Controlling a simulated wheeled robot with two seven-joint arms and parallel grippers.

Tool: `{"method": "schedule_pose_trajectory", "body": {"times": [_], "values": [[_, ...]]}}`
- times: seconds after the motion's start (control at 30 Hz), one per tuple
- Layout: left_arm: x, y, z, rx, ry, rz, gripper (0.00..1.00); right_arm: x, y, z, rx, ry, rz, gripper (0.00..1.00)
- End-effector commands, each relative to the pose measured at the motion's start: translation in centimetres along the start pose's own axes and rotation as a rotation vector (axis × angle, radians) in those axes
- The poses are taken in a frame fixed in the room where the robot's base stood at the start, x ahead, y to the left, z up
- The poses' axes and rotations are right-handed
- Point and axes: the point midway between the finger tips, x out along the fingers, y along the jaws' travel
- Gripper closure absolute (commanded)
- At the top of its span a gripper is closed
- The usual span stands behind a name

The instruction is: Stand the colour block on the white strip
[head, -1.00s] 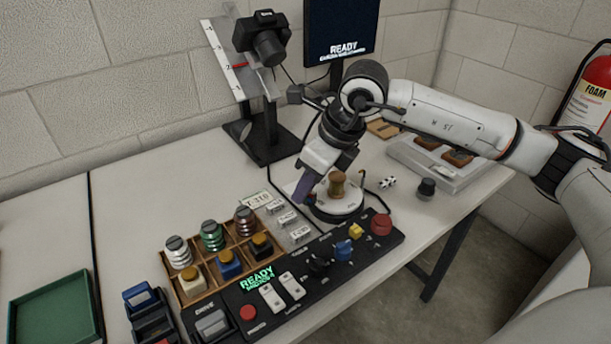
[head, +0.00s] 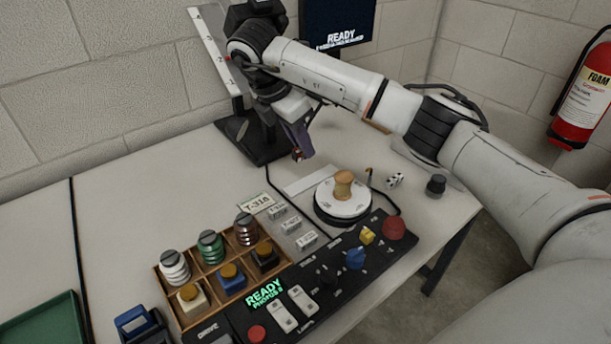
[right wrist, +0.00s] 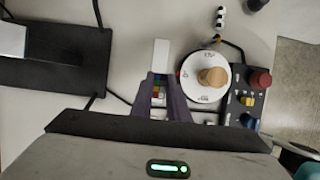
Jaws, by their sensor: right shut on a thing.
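The white strip (head: 308,180) lies flat on the table, just left of the round white turntable (head: 350,207). It also shows in the right wrist view (right wrist: 161,54), beyond my fingertips. My right gripper (head: 299,146) is above the table behind the strip, its purple fingers pointing down. It is shut on the colour block (right wrist: 159,91), whose small coloured patches show between the fingers in the right wrist view. In the head view only a small dark reddish part of the block (head: 297,154) shows at the fingertips. The block appears clear of the strip. My left gripper is out of view.
A wooden spool-like piece (head: 344,181) stands on the turntable. The control panel (head: 330,268) and wooden tray of jars (head: 208,299) are in front. A black cable runs around the turntable.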

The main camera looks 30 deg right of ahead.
Motion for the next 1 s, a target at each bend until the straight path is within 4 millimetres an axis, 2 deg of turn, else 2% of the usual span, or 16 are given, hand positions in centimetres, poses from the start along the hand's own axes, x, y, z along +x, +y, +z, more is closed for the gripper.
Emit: {"method": "schedule_pose_trajectory", "body": {"times": [0.03, 0.1, 0.37, 0.57, 0.87, 0.9, 0.97, 1.0], "values": [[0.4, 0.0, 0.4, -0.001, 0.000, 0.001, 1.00, 1.5, -0.1, -0.7, -0.003, 0.002, -0.004, 1.00], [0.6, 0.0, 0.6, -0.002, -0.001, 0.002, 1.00, 2.5, -0.1, -1.1, -0.004, 0.003, -0.002, 1.00], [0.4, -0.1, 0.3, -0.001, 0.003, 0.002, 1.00, 4.4, 0.0, -1.9, -0.005, 0.001, 0.000, 1.00], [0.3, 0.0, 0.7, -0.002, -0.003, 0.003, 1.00, 7.0, -0.1, -3.0, -0.006, 0.002, 0.000, 1.00], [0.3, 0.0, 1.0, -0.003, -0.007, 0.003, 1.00, 7.3, 0.0, -3.1, -0.005, 0.002, 0.002, 1.00], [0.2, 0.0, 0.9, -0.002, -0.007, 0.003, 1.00, 7.2, 0.0, -3.1, -0.005, 0.002, 0.002, 0.79], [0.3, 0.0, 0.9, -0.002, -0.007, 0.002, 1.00, 7.2, 0.0, -3.0, -0.005, 0.002, 0.002, 0.69], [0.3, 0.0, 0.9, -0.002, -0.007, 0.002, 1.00, 7.2, 0.0, -3.0, -0.005, 0.002, 0.002, 0.67]]}}
